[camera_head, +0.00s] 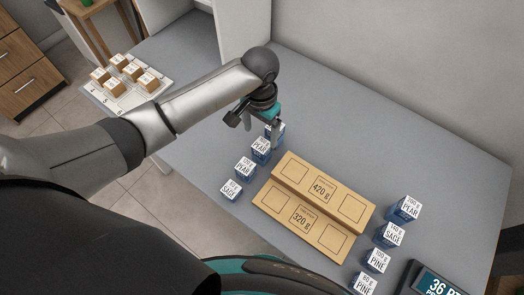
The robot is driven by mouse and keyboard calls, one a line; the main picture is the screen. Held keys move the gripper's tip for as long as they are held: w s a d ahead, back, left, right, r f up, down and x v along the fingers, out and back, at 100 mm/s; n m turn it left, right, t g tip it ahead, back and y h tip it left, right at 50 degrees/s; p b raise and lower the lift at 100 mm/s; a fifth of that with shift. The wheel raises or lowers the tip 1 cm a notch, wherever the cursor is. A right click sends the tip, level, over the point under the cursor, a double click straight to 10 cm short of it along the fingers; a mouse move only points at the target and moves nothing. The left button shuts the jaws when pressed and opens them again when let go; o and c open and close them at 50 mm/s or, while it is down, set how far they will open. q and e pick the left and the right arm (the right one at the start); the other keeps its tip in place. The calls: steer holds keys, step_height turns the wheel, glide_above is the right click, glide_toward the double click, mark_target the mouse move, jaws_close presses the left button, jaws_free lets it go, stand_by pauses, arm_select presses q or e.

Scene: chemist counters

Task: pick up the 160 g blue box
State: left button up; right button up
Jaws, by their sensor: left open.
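Small blue boxes with white labelled tops stand in two rows on the grey counter (330,110). The left row has a far box (281,128) partly hidden by my gripper, then a PEAR box (261,151), another PEAR box (245,168) and a SAGE box (231,190). The right row has a PEAR box (404,209), a SAGE box (389,235) and two PINE boxes (376,261) (364,284). The weights are too small to read surely, so I cannot tell which is 160 g. My left gripper (256,128) is open above the far end of the left row, one finger before the far box.
Two cardboard trays marked 420 g (322,189) and 320 g (302,218) lie between the rows. A dark display (436,283) stands at the front right. A white numbered board (115,103) holds several brown boxes at the left. The counter's far right is clear.

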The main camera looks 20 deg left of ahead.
mark_target(262, 144)
arm_select(q)
steer(key=shift+f, duration=1.2)
steer(key=f, duration=0.1)
steer(key=f+b, duration=0.1)
steer(key=f, duration=0.3)
steer(key=shift+s+d, duration=0.3)
steer(key=shift+s, duration=0.05)
steer(key=shift+r, duration=0.1)
arm_select(e)
steer(key=shift+w+a+f, duration=0.1)
steer(key=shift+w+f, duration=0.65)
steer(key=shift+w, duration=0.2)
arm_select(q)
steer(key=shift+c, duration=0.2)
steer(key=c, duration=0.3)
jaws_close()
arm_select(e)
steer(key=shift+s, duration=0.2)
